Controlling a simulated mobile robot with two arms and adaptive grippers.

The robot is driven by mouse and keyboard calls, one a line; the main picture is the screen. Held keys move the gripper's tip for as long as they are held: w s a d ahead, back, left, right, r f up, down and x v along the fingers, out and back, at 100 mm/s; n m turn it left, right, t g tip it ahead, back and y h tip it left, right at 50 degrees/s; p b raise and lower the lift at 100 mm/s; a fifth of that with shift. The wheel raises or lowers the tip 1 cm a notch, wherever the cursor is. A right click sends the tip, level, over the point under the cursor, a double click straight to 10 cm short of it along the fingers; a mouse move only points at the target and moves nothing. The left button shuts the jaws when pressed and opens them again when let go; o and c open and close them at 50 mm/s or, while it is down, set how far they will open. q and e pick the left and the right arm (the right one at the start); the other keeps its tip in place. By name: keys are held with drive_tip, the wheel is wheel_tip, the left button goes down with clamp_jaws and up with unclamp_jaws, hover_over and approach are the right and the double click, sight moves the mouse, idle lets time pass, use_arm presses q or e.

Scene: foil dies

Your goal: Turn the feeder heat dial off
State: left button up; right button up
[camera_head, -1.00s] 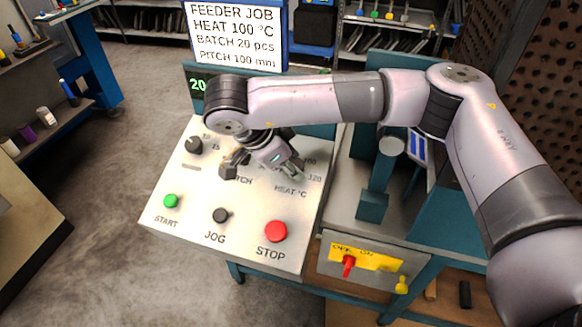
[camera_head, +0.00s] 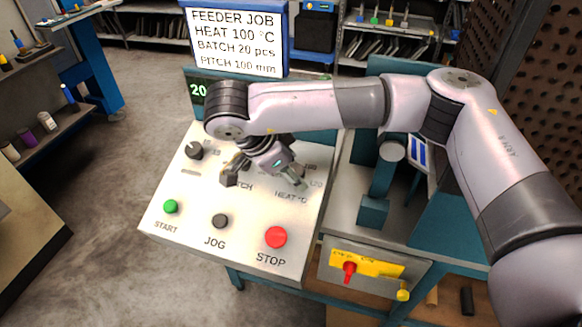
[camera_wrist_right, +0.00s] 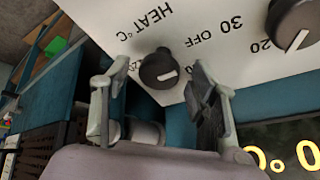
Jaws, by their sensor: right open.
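The feeder heat dial (camera_wrist_right: 158,70) is a round dark knob with a white pointer mark, on a pale sloped panel (camera_head: 186,237). My right gripper (camera_head: 263,177) is over the upper right of the panel. It is open, and in the wrist view its fingertips (camera_wrist_right: 153,85) are on either side of the dial, with no clear contact. In the head view the gripper and wrist hide the dial. My left gripper is out of view.
Another dark dial (camera_head: 194,150) is at the panel's upper left. A green START button (camera_head: 171,206), a dark JOG button (camera_head: 220,221) and a red STOP button (camera_head: 276,237) line the front. The job sign (camera_head: 237,42) reads HEAT 100 °C. A red switch (camera_head: 349,270) is below right.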

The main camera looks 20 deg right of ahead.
drive_tip(key=v, duration=1.2)
idle(0.3)
